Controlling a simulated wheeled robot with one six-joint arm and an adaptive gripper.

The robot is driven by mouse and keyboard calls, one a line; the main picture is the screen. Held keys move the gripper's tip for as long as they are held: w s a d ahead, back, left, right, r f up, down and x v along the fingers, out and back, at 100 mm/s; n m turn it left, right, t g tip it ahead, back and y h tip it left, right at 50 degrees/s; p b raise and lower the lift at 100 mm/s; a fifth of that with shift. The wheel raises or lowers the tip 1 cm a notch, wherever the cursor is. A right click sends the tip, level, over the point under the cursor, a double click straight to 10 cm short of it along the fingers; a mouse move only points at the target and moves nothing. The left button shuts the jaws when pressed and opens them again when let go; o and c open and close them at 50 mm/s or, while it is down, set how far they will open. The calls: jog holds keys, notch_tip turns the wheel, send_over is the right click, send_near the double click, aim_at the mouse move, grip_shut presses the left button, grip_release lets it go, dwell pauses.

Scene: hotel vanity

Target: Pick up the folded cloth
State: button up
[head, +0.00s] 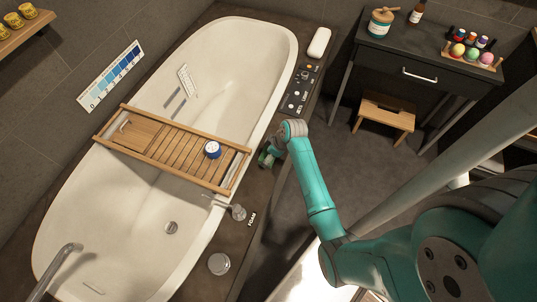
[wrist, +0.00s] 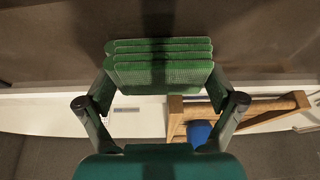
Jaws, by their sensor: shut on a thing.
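The folded cloth (wrist: 162,72) is green and ribbed, with several stacked layers. In the wrist view it sits between the two fingers of my gripper (wrist: 160,84), which press on its left and right ends. In the head view my gripper (head: 272,152) is at the right rim of the bathtub, just right of the wooden bath tray. The cloth is mostly hidden there by my gripper. I cannot tell whether the cloth touches the dark ledge under it.
The wooden bath tray (head: 165,142) spans the tub (head: 225,70) and carries a blue jar (head: 212,149). A metal tap fitting (head: 238,212) and a round dish (head: 219,264) are on the ledge. A wooden stool (head: 385,115) stands under the dark vanity (head: 440,60). Grey floor lies right of the tub.

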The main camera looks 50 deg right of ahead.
notch_tip(320, 180, up, 10)
dwell(0.5)
